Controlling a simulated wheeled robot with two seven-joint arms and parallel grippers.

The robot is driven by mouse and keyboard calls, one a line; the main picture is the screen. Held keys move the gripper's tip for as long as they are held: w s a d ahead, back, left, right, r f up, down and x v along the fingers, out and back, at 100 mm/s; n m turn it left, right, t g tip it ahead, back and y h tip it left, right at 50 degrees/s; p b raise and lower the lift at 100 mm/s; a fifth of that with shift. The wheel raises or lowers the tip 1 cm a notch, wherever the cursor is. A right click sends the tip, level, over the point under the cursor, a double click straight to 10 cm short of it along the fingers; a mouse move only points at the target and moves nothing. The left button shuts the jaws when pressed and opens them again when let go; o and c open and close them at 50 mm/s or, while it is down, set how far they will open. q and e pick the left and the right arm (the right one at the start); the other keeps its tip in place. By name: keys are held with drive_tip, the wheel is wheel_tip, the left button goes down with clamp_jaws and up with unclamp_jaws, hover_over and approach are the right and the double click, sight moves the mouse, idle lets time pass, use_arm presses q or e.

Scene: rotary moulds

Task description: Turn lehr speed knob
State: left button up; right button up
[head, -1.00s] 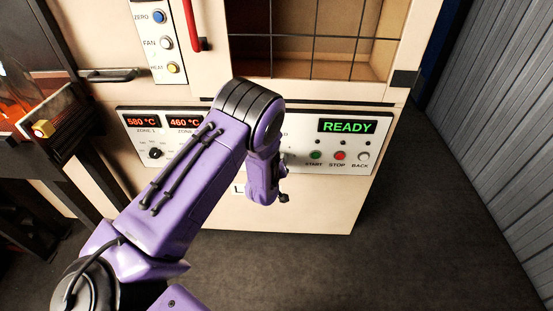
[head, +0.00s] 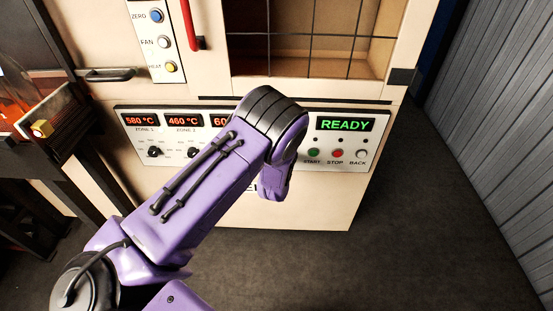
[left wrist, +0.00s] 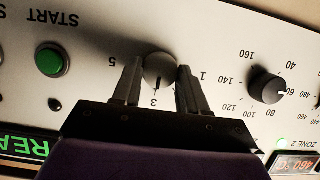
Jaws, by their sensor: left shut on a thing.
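A round grey knob (left wrist: 159,72) with a scale marked 1, 3 and 5 is on the cream control panel in the left wrist view, which shows the panel upside down. Its dark pointer mark faces the 3. My left gripper (left wrist: 160,82) has one finger on each side of this knob and is shut on it. The knob's name label is not visible. In the head view my left arm covers this knob and the gripper fingers. My right gripper is not in view.
A black knob (left wrist: 268,88) with a temperature scale is beside the held knob. The green START button (head: 313,153), red STOP button (head: 338,153) and BACK button (head: 362,154) are to the right, below the READY display (head: 345,124). A red handle (head: 188,22) stands above the panel.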

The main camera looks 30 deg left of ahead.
use_arm(q)
drive_tip(key=o, duration=1.1)
drive_tip(key=shift+w, duration=0.1)
drive_tip(key=shift+c, duration=0.2)
drive_tip(key=v, duration=1)
drive_tip(key=shift+d+r, duration=0.15)
drive_tip(key=shift+d, duration=0.05)
